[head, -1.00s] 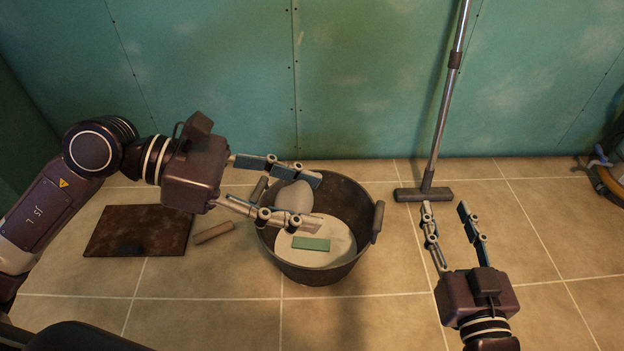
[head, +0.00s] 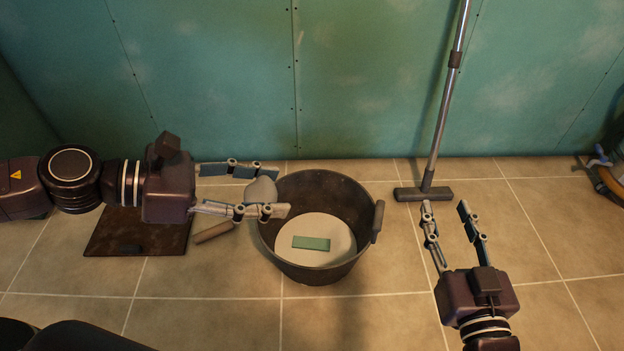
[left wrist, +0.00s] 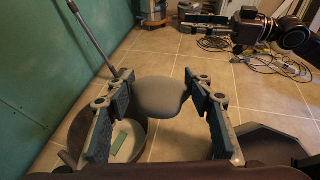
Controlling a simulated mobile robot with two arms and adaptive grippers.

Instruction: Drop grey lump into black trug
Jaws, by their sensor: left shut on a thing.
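The grey lump (head: 261,190) is a smooth rounded piece held between the fingers of my left gripper (head: 282,192). It also shows between the fingers in the left wrist view (left wrist: 160,96). The black trug (head: 292,272) stands on the floor with its open top up. In the head view the lump appears at the trug's upper left rim; its exact height cannot be told. A pale round surface and a green block (head: 311,243) show inside the trug. My right gripper (head: 446,206) is open and empty, right of the trug.
A brown board (head: 110,235) and a short tan stick (head: 213,233) lie left of the trug. A long-handled tool (head: 425,194) stands against the green wall at the right. Cables (left wrist: 275,65) lie across the floor in the left wrist view.

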